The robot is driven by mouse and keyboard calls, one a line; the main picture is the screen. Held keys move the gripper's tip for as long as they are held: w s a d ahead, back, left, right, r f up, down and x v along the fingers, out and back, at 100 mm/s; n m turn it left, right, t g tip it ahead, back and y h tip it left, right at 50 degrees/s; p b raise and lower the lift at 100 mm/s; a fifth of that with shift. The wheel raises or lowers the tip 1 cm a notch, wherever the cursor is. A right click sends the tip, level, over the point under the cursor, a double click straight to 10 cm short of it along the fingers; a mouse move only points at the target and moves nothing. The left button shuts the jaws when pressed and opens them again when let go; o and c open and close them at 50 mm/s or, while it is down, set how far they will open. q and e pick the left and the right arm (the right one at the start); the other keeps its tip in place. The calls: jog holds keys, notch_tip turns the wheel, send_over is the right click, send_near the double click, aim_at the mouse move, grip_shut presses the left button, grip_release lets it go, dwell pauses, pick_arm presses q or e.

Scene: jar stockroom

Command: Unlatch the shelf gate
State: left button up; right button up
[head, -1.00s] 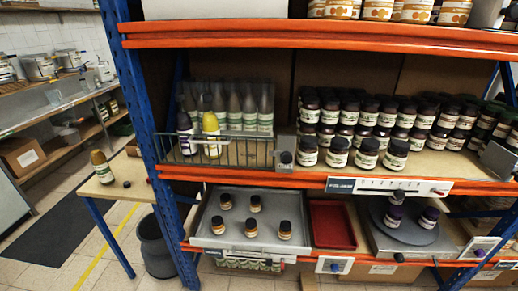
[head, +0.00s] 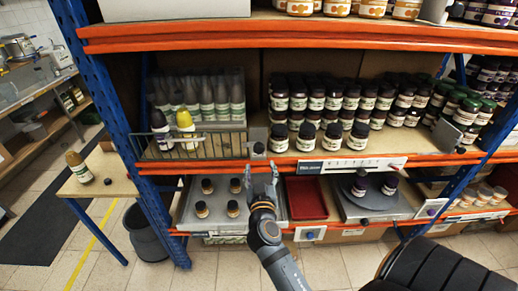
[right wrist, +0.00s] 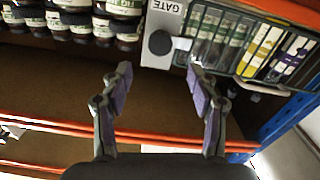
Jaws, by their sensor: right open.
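The wire shelf gate (head: 200,147) stands across the front of the left bay on the middle shelf. Dark-topped bottles and a yellow bottle (head: 185,124) are behind it. At its right end is a grey latch plate with a round dark knob (head: 258,148). In the right wrist view the plate is marked GATE, and the knob (right wrist: 160,43) lies beyond my fingertips, with the gate's wire frame (right wrist: 262,88) to its right. My right gripper (head: 262,172) is open and empty just below and in front of the knob, apart from it. My left gripper is not in view.
The orange shelf edge (head: 330,160) runs below the knob. Dark jars (head: 330,130) stand in rows to the right. Below are a grey tray (head: 215,222) with small jars, a red tray (head: 306,198) and a round turntable (head: 366,198).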

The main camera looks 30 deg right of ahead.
aim_at(259, 150)
jog(key=p+x, duration=0.3)
jog(key=x, duration=0.6)
jog(key=shift+w+d+r+p, duration=0.1)
jog(key=shift+w+p, duration=0.15)
jog(key=shift+p, duration=0.15)
jog(key=shift+w+d, duration=0.15)
jog(key=shift+w, duration=0.15)
jog(key=shift+c, duration=0.5)
jog(key=c, duration=1.1)
